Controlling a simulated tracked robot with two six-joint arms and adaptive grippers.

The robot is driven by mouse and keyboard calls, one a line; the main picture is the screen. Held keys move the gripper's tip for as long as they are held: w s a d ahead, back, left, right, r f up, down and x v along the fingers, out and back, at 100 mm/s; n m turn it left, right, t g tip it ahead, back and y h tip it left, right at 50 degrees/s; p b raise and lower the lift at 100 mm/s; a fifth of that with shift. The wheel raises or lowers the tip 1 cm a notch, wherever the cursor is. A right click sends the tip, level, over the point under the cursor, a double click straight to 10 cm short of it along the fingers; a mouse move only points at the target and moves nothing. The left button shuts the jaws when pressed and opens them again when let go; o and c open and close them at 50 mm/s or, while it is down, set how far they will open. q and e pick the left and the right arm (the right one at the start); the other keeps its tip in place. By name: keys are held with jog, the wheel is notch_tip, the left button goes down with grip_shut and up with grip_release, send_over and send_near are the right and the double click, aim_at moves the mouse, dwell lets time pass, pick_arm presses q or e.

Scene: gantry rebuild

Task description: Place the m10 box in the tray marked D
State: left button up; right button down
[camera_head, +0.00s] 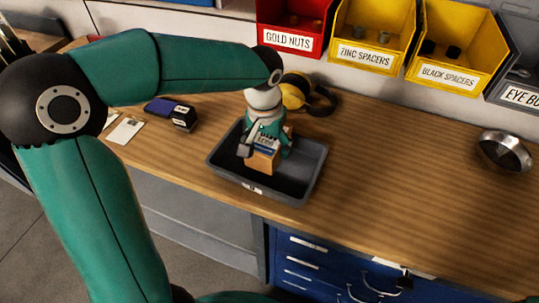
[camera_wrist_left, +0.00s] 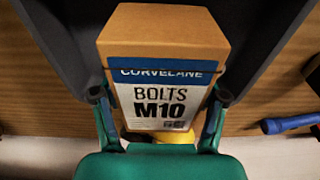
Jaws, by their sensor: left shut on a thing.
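The m10 box (camera_head: 262,161) is a brown carton with a white and blue label. In the left wrist view the m10 box (camera_wrist_left: 168,42) reads "BOLTS M10". My left gripper (camera_head: 266,143) is shut on it, with one finger on each side of the carton in the left wrist view (camera_wrist_left: 160,98). The box is over or inside a dark grey tray (camera_head: 225,172) on the bench. I cannot tell whether it touches the tray floor. The tray's small white front tag is too small to read. My right gripper is out of view.
Yellow-and-black ear defenders (camera_head: 296,92) lie behind the tray. A dark blue and black box (camera_head: 172,113) and white cards (camera_head: 126,130) lie left of it. A metal ring (camera_head: 505,151) sits far right. Labelled bins (camera_head: 370,38) line the back.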

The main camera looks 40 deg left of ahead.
aim_at(267, 139)
pick_arm(q)
notch_tip(267, 139, down, 4)
jog(key=shift+f, duration=0.1)
dwell(0.4)
jog(key=o, duration=1.6)
jog(key=shift+f, duration=0.1)
jog(key=shift+r, duration=0.25)
jog(key=r, duration=0.4)
jog(key=s+r, duration=0.1)
jog(key=r, duration=0.6)
jog(key=shift+s+d+r, duration=0.15)
jog(key=shift+s+r, duration=0.15)
jog(key=shift+r, duration=0.05)
